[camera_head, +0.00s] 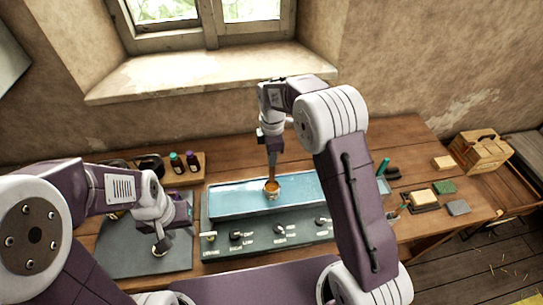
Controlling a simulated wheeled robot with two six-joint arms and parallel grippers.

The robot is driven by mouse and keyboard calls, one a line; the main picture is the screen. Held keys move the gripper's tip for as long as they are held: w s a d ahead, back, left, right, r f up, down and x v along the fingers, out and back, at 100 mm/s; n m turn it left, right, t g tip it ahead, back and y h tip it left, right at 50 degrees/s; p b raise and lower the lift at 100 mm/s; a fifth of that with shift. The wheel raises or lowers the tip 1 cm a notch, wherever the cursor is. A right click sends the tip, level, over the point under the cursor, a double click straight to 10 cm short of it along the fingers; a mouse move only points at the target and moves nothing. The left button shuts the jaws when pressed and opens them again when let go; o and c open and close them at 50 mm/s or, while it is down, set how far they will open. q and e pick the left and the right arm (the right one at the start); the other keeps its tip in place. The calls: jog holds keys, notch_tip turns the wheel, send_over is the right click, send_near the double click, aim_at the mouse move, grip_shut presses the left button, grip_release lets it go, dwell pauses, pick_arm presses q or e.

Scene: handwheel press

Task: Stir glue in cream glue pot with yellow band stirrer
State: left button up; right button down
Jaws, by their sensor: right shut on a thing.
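The cream glue pot (272,195), small, with amber glue showing at its top, stands on the blue tray (225,203) in the middle of the table. My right gripper (272,148) is above the pot, pointing down and shut on the stirrer. The stirrer's lower part reaches down at the pot's mouth; its yellow band cannot be made out. My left gripper (168,222) is at the left over the dark mat, apart from the pot. I cannot tell its jaw opening at this size.
A dark mat (120,262) lies at left. Dark bottles (192,161) stand in a wooden holder behind it. A labelled panel with small tools (265,240) lies in front of the tray. Blocks and pads (445,187) and a wooden crate (480,151) are at right.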

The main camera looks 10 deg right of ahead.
jog(key=shift+f+b, duration=1.7)
jog(key=shift+f, duration=1.5)
jog(key=shift+a+r, duration=0.1)
